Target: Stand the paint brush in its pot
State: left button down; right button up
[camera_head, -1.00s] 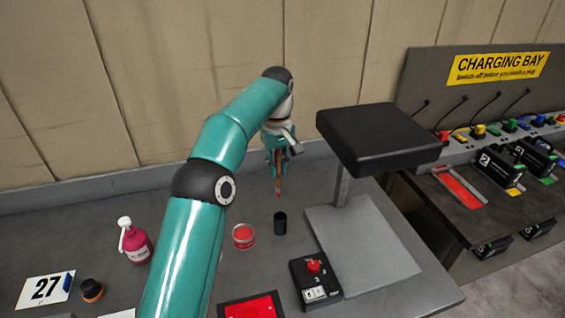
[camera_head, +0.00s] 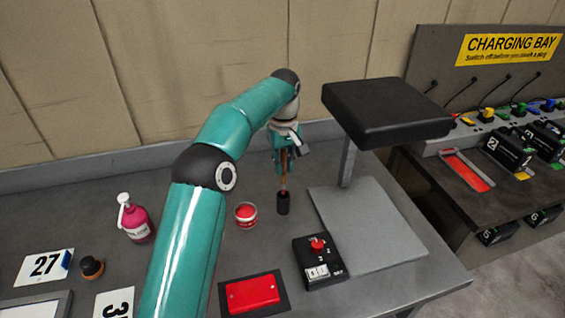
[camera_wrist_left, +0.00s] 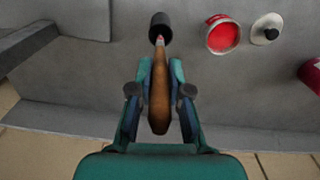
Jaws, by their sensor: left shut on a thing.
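My left gripper (camera_head: 284,162) is shut on the paint brush (camera_head: 283,180), which hangs bristles down with its brown handle between the fingers. The brush handle also shows in the left wrist view (camera_wrist_left: 160,95), between the fingers of the left gripper (camera_wrist_left: 160,85). The black pot (camera_head: 283,204) stands on the table just under the brush. In the left wrist view, the reddish brush tip overlaps the opening of the pot (camera_wrist_left: 160,22). I cannot tell how deep the tip is in the pot. My right gripper is not in view.
An open tin of red paint (camera_head: 246,214) stands left of the pot. A black switch box with a red knob (camera_head: 318,258) and a stand with a black top (camera_head: 385,112) are to the right. A pink bottle (camera_head: 135,220) stands at the left.

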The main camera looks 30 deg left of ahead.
aim_at(284, 183)
pick_arm(q)
jog(key=shift+f+b, duration=1.2)
jog(key=shift+f, duration=0.9)
jog(key=c, duration=1)
grip_release()
jog(key=shift+c, duration=0.2)
jog(key=shift+r, duration=0.1)
jog(key=shift+w+r, duration=0.15)
jog(key=shift+r, duration=3.45)
